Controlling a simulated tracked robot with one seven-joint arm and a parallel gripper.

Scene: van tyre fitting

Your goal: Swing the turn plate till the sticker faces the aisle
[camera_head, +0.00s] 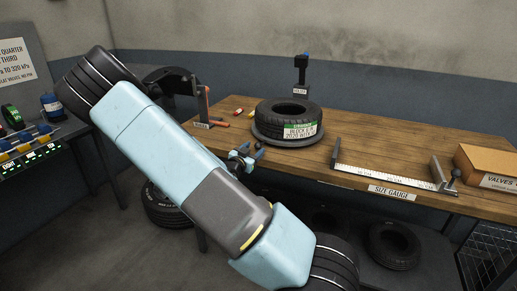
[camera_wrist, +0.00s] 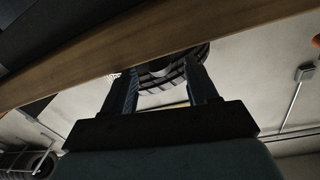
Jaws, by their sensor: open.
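A black tyre (camera_head: 289,113) lies flat on the dark round turn plate (camera_head: 266,138) on the wooden bench. A green and white sticker (camera_head: 300,131) is on the tyre's side, towards the bench's front edge in the head view. My gripper (camera_head: 246,157) is open and empty at the bench's front edge, just left of the plate and in front of it. In the wrist view my gripper (camera_wrist: 162,84) has its two fingers apart, with part of the tyre (camera_wrist: 173,77) showing beyond and between them. I see no contact with the plate or tyre.
On the bench (camera_head: 222,112), a size gauge (camera_head: 388,177) and a cardboard valves box (camera_head: 490,166) stand to the right. A dark post (camera_head: 301,75) rises behind the tyre. Spare tyres (camera_head: 394,245) lie below the bench.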

